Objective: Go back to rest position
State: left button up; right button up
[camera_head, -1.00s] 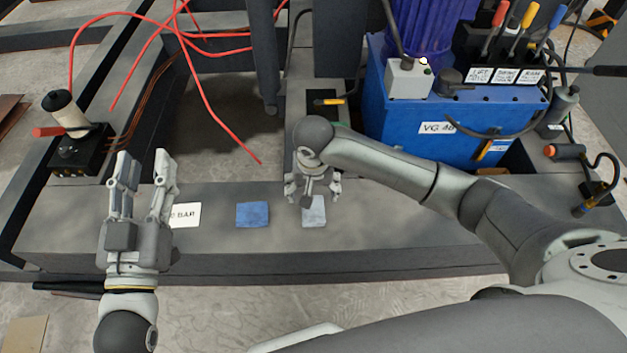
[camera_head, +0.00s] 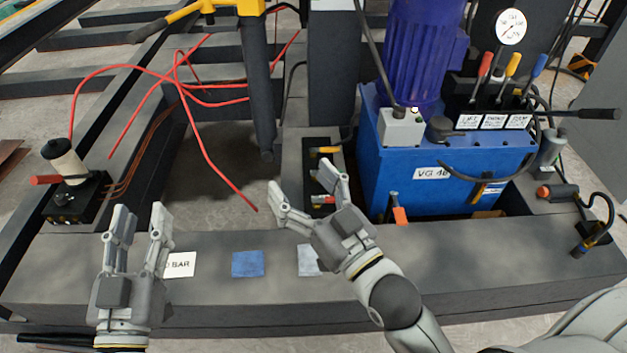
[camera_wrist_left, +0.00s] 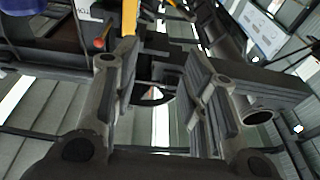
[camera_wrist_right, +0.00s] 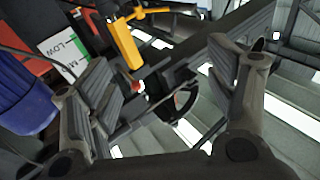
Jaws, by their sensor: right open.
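My left gripper (camera_head: 138,226) is at the left in the head view, fingers pointing up and apart, in front of the grey beam. Its spread fingers also show in the left wrist view (camera_wrist_left: 160,85), with nothing between them. My right gripper (camera_head: 300,197) is in the middle of the head view, in front of the beam and left of the blue power unit. Its fingers are spread and empty, and they also show in the right wrist view (camera_wrist_right: 165,80).
The grey beam (camera_head: 450,270) carries a white label card (camera_head: 180,265), a blue cloth (camera_head: 248,263) and a pale cloth (camera_head: 306,262) partly behind my right gripper. The blue power unit (camera_head: 400,165) stands behind. A red cable (camera_head: 215,155) hangs at the left.

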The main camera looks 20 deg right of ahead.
jog(key=shift+s+d+r+t, duration=0.4)
jog(key=shift+s+d+r, duration=0.1)
jog(key=shift+d+r, duration=0.2)
